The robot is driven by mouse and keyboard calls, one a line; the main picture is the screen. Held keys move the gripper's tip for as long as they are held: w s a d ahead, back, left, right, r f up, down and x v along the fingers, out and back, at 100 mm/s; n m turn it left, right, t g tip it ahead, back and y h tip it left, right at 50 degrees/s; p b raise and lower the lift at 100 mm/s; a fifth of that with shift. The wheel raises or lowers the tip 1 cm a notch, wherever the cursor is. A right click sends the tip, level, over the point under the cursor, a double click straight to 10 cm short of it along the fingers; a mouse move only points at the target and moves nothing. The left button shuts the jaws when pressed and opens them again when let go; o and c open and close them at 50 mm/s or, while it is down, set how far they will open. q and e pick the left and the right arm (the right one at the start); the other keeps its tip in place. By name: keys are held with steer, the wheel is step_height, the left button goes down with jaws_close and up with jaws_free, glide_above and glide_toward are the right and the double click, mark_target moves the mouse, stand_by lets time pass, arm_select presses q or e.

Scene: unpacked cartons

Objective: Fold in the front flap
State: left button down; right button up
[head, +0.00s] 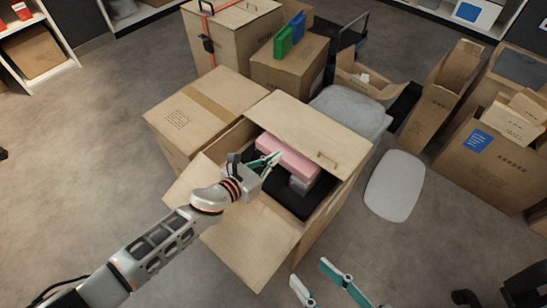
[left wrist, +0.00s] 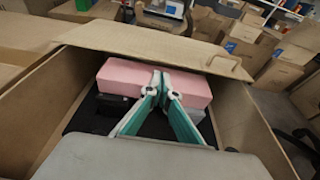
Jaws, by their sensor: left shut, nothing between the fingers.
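The open carton (head: 322,226) stands in the middle of the head view. Its front flap (head: 255,250) is spread outward toward me, with my left forearm crossing above it. The far flap (head: 312,128) lies over the back of the opening; it also shows in the left wrist view (left wrist: 150,42). Inside are a pink box (head: 288,158) and dark and grey items. My left gripper (head: 277,158) is shut and empty over the opening; its fingertips (left wrist: 161,74) appear in front of the pink box in the wrist view. My right gripper (head: 322,278) is open and empty at the bottom edge.
A closed carton (head: 195,115) stands close on the left. Cartons with a green and a blue item (head: 283,42) stand behind. A grey cushion (head: 350,108) and a pale oval pad (head: 395,185) lie right of the carton. Several open cartons (head: 490,155) fill the right side. Floor at left is clear.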

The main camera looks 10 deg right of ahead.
arm_select(q)
step_height(320, 180, up, 7)
steer(key=p, duration=0.4)
steer(key=shift+w+d, duration=0.15)
steer(key=shift+d, duration=0.15)
arm_select(e)
steer(key=w+r+t, duration=0.1)
steer(key=w+r, duration=0.2)
steer(key=r, duration=0.5)
steer(key=shift+r+n+t, duration=0.15)
steer(key=shift+n+t, duration=0.15)
arm_select(q)
steer(key=shift+f, duration=0.1)
arm_select(e)
steer(key=shift+w, duration=0.1)
